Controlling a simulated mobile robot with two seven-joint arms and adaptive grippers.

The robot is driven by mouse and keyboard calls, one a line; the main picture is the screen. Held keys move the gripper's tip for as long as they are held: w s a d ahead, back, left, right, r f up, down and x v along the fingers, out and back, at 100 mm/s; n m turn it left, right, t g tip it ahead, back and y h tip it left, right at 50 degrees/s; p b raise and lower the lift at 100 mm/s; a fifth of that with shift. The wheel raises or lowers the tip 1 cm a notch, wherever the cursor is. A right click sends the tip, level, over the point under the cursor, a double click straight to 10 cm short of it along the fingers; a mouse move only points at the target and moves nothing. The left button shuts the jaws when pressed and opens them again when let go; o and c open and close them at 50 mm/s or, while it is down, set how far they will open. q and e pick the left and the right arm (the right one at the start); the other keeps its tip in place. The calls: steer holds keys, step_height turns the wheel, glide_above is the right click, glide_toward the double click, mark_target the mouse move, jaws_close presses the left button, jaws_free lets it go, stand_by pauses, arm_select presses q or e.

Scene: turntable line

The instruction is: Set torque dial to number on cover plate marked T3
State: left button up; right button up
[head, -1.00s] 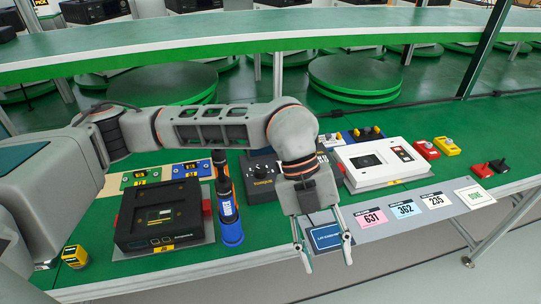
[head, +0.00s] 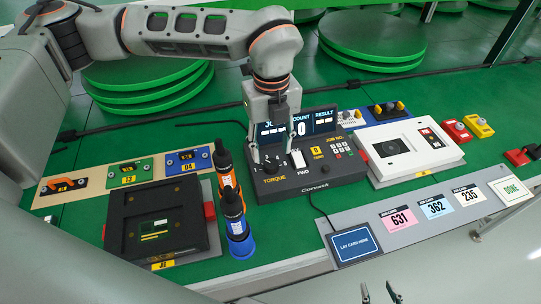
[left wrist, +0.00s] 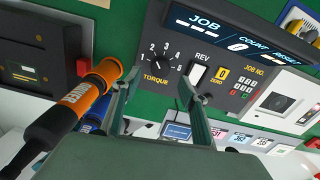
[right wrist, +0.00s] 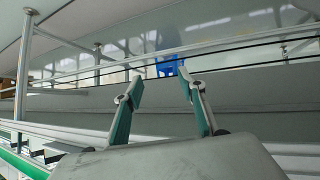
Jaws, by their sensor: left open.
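The torque dial (left wrist: 166,60) is a black knob on the dark control panel (head: 316,187), ringed by the numbers 1 to 5 above the word TORQUE. Its pointer is too small to read surely. My left gripper (head: 272,155) is open over the panel's left part, by the dial; in the left wrist view its fingers (left wrist: 160,88) are apart just below the dial, with nothing between them. Small plates, tan (head: 42,196), green (head: 146,173) and blue (head: 172,168), lie behind the black unit; their yellow labels are too small to read surely. My right gripper (right wrist: 160,88) is open and empty, away from the panel.
The black unit (head: 120,240) and two upright tools, orange (head: 223,172) and blue (head: 241,246), stand left of the panel. A white device (head: 405,150) stands right. Cards marked 631 (head: 400,219), 362 (head: 436,208) and 235 (head: 468,195) lie along the front strip.

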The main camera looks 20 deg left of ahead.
mark_target(271, 163)
arm_select(q)
step_height(271, 163, down, 5)
steer(key=shift+r, duration=0.1)
steer(key=c, duration=1.1)
